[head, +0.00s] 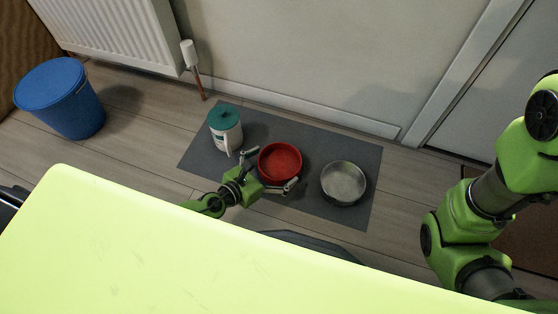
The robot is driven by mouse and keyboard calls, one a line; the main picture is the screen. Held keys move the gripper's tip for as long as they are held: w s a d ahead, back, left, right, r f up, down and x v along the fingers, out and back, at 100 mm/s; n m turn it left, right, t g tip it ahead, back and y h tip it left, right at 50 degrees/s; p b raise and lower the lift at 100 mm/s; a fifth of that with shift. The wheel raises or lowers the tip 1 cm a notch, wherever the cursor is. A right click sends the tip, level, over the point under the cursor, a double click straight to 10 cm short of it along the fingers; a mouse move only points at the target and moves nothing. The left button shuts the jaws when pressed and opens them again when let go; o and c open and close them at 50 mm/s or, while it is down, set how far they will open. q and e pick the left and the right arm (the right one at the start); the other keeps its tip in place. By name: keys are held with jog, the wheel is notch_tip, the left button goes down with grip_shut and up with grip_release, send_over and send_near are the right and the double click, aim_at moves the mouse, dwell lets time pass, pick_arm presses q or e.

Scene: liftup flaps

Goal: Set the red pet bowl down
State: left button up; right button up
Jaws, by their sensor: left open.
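The red pet bowl (280,162) rests on the grey mat (310,204), between a white jug with a green lid and a metal bowl. It looks upright and empty. My left gripper (277,171) is at the near side of the red bowl, with its fingers spread apart around the bowl's near edge. Whether a finger touches the bowl cannot be told. My right arm shows at the right edge, but its gripper is out of the picture.
The jug (225,131) stands left of the red bowl, and the metal bowl (343,182) is at its right. A blue bin (60,96) stands at the left. A radiator (110,30) and wall are behind the mat. Bare floor lies left of the mat.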

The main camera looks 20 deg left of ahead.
pick_arm(q)
jog(key=p+v, duration=0.1)
jog(key=v, duration=0.8)
jog(key=shift+s+a+r+p, duration=0.15)
jog(key=shift+s+a+p, duration=0.1)
jog(key=shift+p, duration=0.1)
jog(key=shift+d, duration=0.1)
